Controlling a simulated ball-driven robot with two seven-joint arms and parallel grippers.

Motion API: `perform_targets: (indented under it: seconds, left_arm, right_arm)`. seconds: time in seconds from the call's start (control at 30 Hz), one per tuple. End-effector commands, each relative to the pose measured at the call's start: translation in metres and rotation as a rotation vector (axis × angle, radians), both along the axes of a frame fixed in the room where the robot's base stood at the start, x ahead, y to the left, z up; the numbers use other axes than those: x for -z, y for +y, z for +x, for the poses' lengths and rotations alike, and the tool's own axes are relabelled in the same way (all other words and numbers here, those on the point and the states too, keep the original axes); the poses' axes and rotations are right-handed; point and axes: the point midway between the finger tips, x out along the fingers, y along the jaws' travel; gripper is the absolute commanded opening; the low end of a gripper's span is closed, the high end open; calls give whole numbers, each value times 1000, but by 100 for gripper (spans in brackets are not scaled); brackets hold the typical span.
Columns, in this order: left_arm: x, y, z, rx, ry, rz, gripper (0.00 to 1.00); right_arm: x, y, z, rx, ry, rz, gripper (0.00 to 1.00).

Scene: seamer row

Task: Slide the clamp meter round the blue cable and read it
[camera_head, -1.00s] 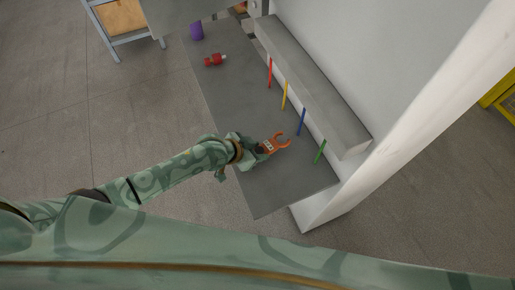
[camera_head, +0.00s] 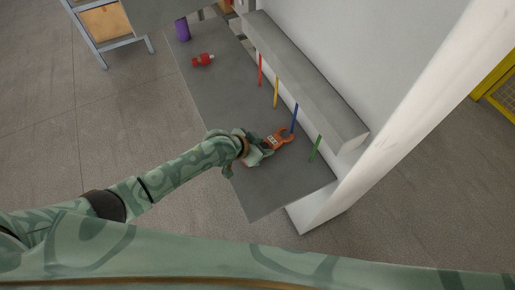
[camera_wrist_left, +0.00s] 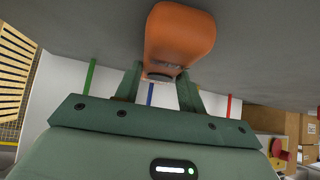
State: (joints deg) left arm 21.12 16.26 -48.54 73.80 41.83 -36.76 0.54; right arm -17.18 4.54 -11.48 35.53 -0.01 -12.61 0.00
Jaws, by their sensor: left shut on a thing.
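My left gripper (camera_head: 262,147) is shut on the orange clamp meter (camera_head: 276,141) and holds it over the grey bench. The meter's forked jaws point at the blue cable (camera_head: 295,117), and their tips meet its lower end in the head view. I cannot tell whether the cable is between the jaws. In the left wrist view the meter's orange body (camera_wrist_left: 180,38) sits at the gripper (camera_wrist_left: 160,78), and the blue cable (camera_wrist_left: 150,95) shows behind. The meter's display is too small to read. My right gripper is not in view.
The green cable (camera_head: 316,147) stands close to the right of the meter; the yellow (camera_head: 276,92) and red (camera_head: 260,69) cables stand farther left. A grey ledge (camera_head: 310,80) runs behind them. A red object (camera_head: 203,60) and a purple cylinder (camera_head: 182,30) are on the far bench.

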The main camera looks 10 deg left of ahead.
Motion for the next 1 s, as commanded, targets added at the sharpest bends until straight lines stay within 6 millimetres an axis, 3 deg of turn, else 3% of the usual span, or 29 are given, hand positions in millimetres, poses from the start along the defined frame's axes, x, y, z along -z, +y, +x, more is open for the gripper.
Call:
perform_targets:
  seconds: [0.4, 0.93, 0.97, 1.0]
  left_arm:
    - [0, -17, 17, 1, -2, -1, 6]
    - [-1, -20, 21, 0, -1, -1, 6]
    - [-1, -20, 21, 0, -1, -1, 48]
    - [-1, -20, 21, 0, -1, -1, 59]
  right_arm:
    - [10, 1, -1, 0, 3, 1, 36]
    - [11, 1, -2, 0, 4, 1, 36]
    - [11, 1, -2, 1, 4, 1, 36]
    - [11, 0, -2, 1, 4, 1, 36]
